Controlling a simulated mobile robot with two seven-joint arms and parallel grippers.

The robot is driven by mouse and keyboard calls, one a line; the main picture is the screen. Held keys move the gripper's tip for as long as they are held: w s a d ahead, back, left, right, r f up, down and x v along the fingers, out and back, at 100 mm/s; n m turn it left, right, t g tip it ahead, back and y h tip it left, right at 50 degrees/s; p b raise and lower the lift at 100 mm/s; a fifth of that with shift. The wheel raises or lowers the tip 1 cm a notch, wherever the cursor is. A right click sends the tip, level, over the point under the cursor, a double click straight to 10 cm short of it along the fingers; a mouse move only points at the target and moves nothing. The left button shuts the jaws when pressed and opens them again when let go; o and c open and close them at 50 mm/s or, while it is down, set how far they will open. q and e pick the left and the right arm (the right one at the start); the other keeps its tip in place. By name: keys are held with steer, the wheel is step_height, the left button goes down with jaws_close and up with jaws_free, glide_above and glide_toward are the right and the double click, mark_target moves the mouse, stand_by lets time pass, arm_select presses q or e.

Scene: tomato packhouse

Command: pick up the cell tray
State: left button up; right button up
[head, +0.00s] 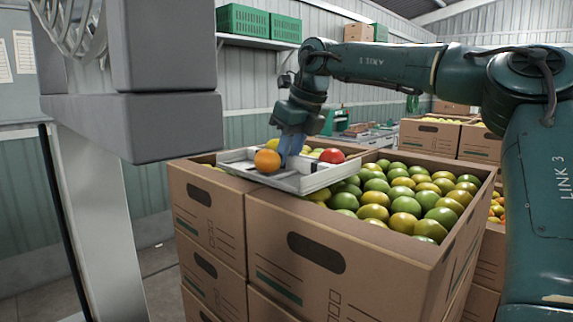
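The cell tray (303,184) is a shallow, light grey tray at the middle of the head view, over the near left corner of the tomato-filled boxes. An orange tomato (267,161) sits at its left and a red tomato (332,156) at its right. My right gripper (288,152) comes down from above, its blue-grey fingers at the tray's middle between these two tomatoes. The fingertips are partly hidden, so whether they are shut on part of the tray is unclear. I cannot tell if the tray rests on the boxes or hangs just above them. My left gripper is out of view.
An open cardboard box (340,258) full of green and yellowish tomatoes (405,203) stands under and right of the tray, on stacked boxes. More filled boxes (430,139) stand behind. Green crates (243,21) sit on a back shelf. Open floor shows at lower left.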

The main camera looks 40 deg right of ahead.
steer(key=shift+w+f, duration=0.1)
steer(key=shift+f, duration=0.1)
jaws_close()
steer(key=shift+r, duration=0.15)
